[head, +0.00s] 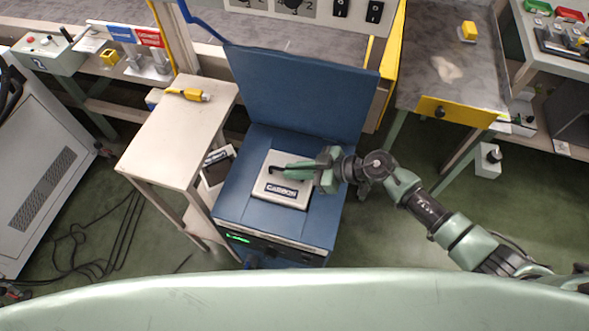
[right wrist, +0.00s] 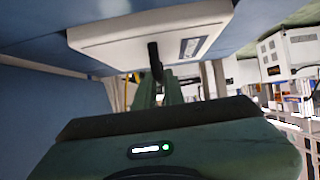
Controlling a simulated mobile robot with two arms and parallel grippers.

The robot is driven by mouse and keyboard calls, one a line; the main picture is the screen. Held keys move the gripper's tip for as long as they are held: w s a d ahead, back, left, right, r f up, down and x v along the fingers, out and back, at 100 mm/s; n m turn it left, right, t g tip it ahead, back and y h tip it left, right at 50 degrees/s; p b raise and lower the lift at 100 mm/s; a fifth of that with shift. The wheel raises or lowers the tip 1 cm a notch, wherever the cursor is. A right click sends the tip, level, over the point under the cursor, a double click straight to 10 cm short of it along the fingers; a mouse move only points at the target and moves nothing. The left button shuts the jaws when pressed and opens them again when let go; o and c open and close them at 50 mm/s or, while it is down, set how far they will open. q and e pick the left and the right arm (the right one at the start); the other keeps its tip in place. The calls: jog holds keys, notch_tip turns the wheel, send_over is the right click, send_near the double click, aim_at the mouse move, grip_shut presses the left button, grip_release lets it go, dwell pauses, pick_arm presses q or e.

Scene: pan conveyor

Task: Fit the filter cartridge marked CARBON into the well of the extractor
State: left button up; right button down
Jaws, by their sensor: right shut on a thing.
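The blue extractor (head: 230,205) stands in the middle of the head view with its lid (head: 300,95) raised at the back. A pale cartridge (head: 290,200) with a dark label reading CARBON is over its top. My right gripper (head: 318,172) is shut on the dark handle of this cartridge, which also shows in the right wrist view (right wrist: 120,38). The right gripper's fingers (right wrist: 158,85) meet the handle there. The well is hidden under the cartridge, and I cannot tell whether the cartridge sits in it or above it. My left gripper is out of view.
A pale side table (head: 185,125) stands left of the extractor, with a yellow tool (head: 190,95) on top. Another cartridge (head: 217,168) lies lower, between table and extractor. A grey workbench (head: 445,75) is at the back right. Open green floor lies right of the extractor.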

jog(key=shift+f, duration=0.45)
jog(key=c, duration=1.5)
grip_release()
jog(key=shift+f, duration=0.1)
jog(key=shift+r, duration=0.3)
jog(key=v, duration=1.2)
jog(key=shift+r+p, duration=0.3)
jog(key=shift+p, duration=0.05)
